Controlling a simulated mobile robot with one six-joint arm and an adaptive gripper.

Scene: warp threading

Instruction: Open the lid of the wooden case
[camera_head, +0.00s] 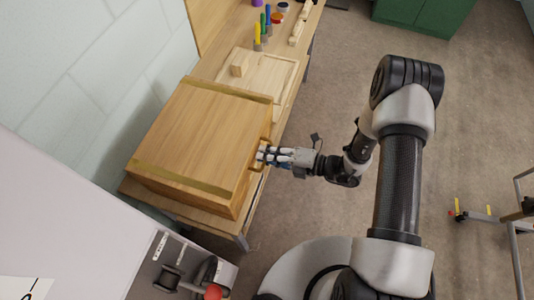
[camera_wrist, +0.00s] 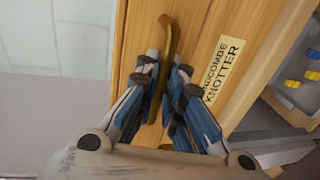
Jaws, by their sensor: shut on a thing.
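The wooden case (camera_head: 200,140) stands on the bench, and its lid looks down. It has two brass-coloured bands across the top. A curved brass handle (camera_wrist: 168,42) is on its front side, beside a label reading "KNOTTER". My gripper (camera_head: 264,156) is at the handle on the right side of the case. In the wrist view my gripper (camera_wrist: 163,72) has its fingers on both sides of the handle, shut on it. The lower part of the handle is partly hidden between the fingers.
The wooden bench (camera_head: 215,60) holds a wooden tray (camera_head: 285,72) and several coloured bobbins behind the case. A tiled wall is at the left. A light grey surface (camera_head: 70,220) is at the lower left. Green cabinets (camera_head: 425,20) stand at the back. The floor at right is mostly clear.

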